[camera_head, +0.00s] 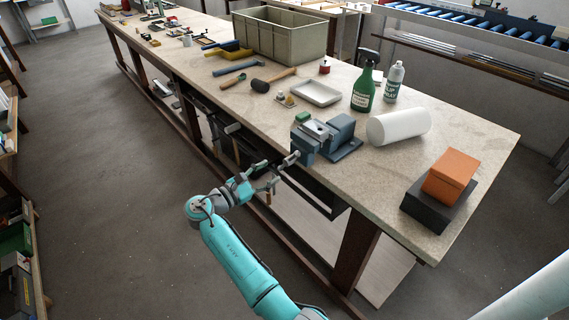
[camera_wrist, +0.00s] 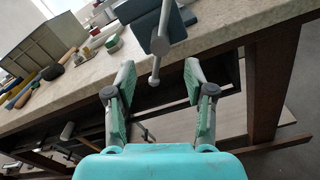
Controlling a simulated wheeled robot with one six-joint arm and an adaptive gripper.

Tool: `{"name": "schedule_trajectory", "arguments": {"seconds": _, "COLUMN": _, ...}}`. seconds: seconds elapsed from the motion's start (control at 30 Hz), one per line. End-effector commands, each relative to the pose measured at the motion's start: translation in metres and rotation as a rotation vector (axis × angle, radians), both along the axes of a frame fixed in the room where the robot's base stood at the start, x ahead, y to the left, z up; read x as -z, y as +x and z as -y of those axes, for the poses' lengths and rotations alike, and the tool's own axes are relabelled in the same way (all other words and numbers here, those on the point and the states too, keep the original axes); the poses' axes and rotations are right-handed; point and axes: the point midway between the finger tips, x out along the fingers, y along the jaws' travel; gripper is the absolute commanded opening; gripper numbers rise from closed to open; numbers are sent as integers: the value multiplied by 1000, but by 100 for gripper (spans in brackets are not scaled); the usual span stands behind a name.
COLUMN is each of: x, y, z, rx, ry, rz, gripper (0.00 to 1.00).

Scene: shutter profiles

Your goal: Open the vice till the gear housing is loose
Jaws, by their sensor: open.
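The blue-grey vice (camera_head: 340,132) stands at the near edge of the workbench. A light grey part (camera_head: 316,129), which looks like the gear housing, sits between its jaws; I cannot tell how tightly. In the wrist view the vice body (camera_wrist: 183,20) is at the top, and its metal handle bar (camera_wrist: 160,40) hangs down, with a round knob at its lower end. My gripper (camera_wrist: 159,90) is open. Its fingers appear on either side of the bar's lower end, with space on both sides. In the head view my gripper (camera_head: 272,176) is just off the bench edge below the vice.
A tray (camera_head: 316,93), hammers and a large crate (camera_head: 312,35) are farther back. The floor left of the bench is clear.

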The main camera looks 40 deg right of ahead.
Motion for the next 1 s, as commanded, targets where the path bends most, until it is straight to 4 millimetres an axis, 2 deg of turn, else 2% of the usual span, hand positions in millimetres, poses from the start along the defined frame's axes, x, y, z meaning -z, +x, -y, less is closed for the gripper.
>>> {"name": "schedule_trajectory", "arguments": {"seconds": 0.3, "x": 0, "y": 1, "z": 57, "rx": 3, "ry": 0, "rz": 0, "gripper": 54}}
{"name": "schedule_trajectory", "arguments": {"seconds": 0.5, "x": 0, "y": 3, "z": 81, "rx": 1, "ry": 0, "rz": 0, "gripper": 54}}
{"name": "schedule_trajectory", "arguments": {"seconds": 0.7, "x": 0, "y": 3, "z": 90, "rx": 0, "ry": 0, "rz": 0, "gripper": 54}}
{"name": "schedule_trajectory", "arguments": {"seconds": 0.93, "x": 0, "y": 3, "z": 91, "rx": 0, "ry": 0, "rz": 0, "gripper": 54}}
{"name": "schedule_trajectory", "arguments": {"seconds": 0.97, "x": 0, "y": 3, "z": 91, "rx": 0, "ry": 0, "rz": 0, "gripper": 51}}
{"name": "schedule_trajectory", "arguments": {"seconds": 1.0, "x": 0, "y": 3, "z": 91, "rx": 0, "ry": 0, "rz": 0, "gripper": 41}}
